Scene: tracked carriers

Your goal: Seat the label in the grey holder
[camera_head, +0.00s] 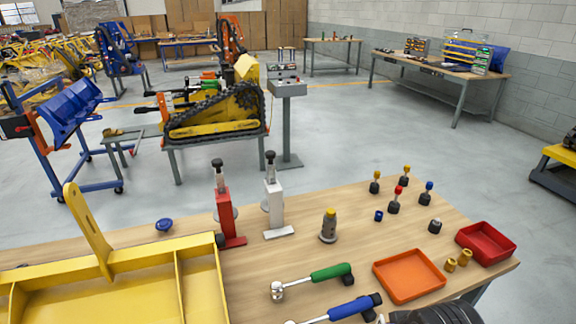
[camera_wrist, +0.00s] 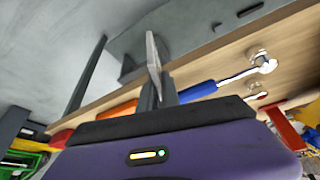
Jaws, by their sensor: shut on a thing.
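In the wrist view my gripper (camera_wrist: 160,88) is shut on a thin pale-grey plate (camera_wrist: 153,52), seen nearly edge-on. It looks like the label; its face and any print on it are hidden. The plate sticks out beyond the dark fingers and appears clear of the tabletop. In the head view my gripper's fingers and the plate do not show. I cannot surely tell the grey holder. A pale grey-white stand (camera_head: 273,205) with a dark-topped post is upright on the workbench (camera_head: 345,225), beside a similar red stand (camera_head: 229,208).
A yellow tray (camera_head: 120,260) fills the bench's left front. A green-handled ratchet (camera_head: 330,272), a blue-handled ratchet (camera_head: 350,308), an orange tray (camera_head: 409,275) and a red tray (camera_head: 487,242) lie at the right. Several small knobs stand behind them. Bare wood lies around the yellow-topped plug (camera_head: 329,226).

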